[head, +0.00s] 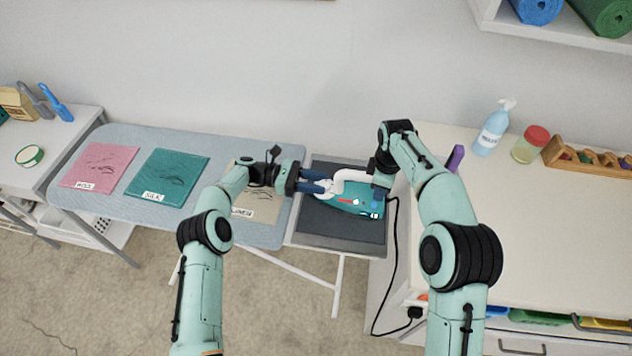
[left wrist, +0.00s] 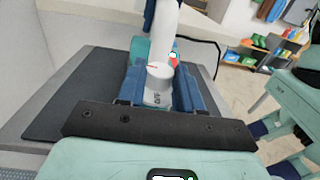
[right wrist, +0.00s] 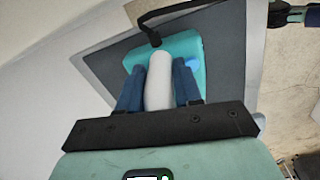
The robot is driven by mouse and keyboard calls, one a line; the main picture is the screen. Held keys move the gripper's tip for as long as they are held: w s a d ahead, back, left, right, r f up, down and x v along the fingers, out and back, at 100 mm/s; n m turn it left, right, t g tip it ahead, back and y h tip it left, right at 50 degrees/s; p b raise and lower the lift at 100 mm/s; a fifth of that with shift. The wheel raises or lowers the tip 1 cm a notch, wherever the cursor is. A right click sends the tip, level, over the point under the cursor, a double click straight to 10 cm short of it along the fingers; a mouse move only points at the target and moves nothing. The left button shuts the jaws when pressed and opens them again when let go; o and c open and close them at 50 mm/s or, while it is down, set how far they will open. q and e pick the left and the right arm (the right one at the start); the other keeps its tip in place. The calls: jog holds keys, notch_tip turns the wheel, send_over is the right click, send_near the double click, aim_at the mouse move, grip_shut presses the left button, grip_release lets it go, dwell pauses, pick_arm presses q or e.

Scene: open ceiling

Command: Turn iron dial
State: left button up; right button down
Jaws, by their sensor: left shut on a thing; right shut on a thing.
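A teal iron (head: 354,207) with a white handle (head: 352,176) lies on the dark rest pad (head: 325,225) at the right end of the ironing board. My left gripper (head: 325,187) is shut on the iron's white dial (left wrist: 159,82), marked "OFF" with a small red line near its top. My right gripper (head: 381,184) is shut on the iron's white handle, which also shows in the right wrist view (right wrist: 158,80). In the head view the dial is mostly hidden by my left fingers.
The ironing board (head: 225,143) holds pink, teal and beige cloths labelled "WOOL", "SILK" and "LINEN". A black cord (head: 394,270) hangs between the pad and the white counter (head: 520,230). On the counter stand a spray bottle (head: 492,130) and a red-lidded jar (head: 531,145).

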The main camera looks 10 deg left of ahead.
pick_arm(q)
jog(key=shift+r, duration=0.1)
jog(key=o, duration=1)
jog(key=shift+o, duration=0.2)
jog(key=a, duration=0.6)
jog(key=shift+w, duration=0.1)
jog(key=shift+a, duration=0.75)
